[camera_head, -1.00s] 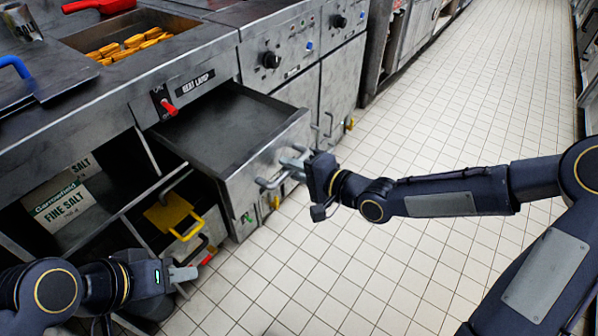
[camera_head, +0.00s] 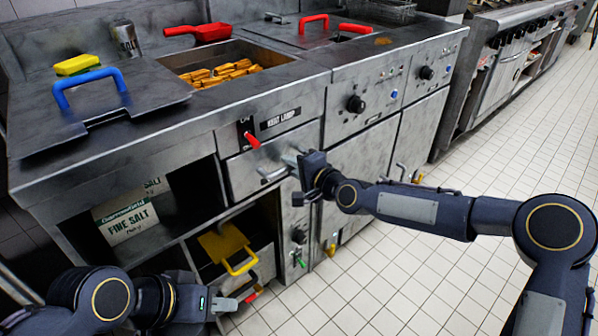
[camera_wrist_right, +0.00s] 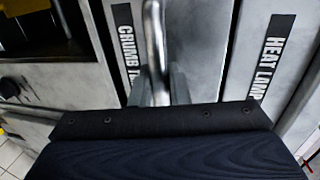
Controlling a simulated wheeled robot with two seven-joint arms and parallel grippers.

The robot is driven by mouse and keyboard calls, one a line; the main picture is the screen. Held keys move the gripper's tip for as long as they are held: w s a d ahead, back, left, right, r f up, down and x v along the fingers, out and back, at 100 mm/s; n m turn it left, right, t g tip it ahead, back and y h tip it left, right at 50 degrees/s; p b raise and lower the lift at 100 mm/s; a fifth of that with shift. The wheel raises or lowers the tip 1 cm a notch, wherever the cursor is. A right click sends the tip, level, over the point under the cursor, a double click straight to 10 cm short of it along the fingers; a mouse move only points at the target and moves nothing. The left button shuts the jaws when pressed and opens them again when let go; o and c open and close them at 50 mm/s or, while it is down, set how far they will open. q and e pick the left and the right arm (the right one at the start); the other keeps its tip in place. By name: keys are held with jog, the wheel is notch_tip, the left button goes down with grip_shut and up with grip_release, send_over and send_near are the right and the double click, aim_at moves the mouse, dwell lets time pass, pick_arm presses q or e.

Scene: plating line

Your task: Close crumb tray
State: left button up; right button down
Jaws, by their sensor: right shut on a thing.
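The crumb tray drawer (camera_head: 240,173) sits flush, or nearly so, in the counter front under the "HEAT LAMP" label in the head view. Its front with the partly hidden "CRUMB" label (camera_wrist_right: 126,45) also shows in the right wrist view. My right gripper (camera_head: 290,160) is shut on the drawer's metal bar handle (camera_wrist_right: 155,50), one finger on each side of it. My left gripper (camera_head: 232,300) is low at the left, in front of the lower shelf and apart from the drawer. Its fingertips are too small to judge.
A red switch (camera_head: 252,140) is just above the drawer. An open lower compartment holds a yellow-handled item (camera_head: 228,248); a fine salt box (camera_head: 127,218) stands left of it. Fried food (camera_head: 215,74) lies in the well on top. The tiled floor (camera_head: 400,270) is clear.

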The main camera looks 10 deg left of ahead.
jog(key=shift+w+a, duration=0.1)
jog(key=shift+a, duration=0.1)
jog(key=shift+r, duration=0.1)
jog(key=c, duration=1.8)
grip_release()
jog(key=shift+o, duration=1.3)
jog(key=shift+w+a, duration=0.1)
jog(key=shift+a, duration=0.1)
jog(key=shift+o, duration=0.4)
jog(key=p+v, duration=0.1)
jog(key=v, duration=0.6)
jog(key=shift+s+d, duration=0.25)
jog(key=shift+d, duration=0.15)
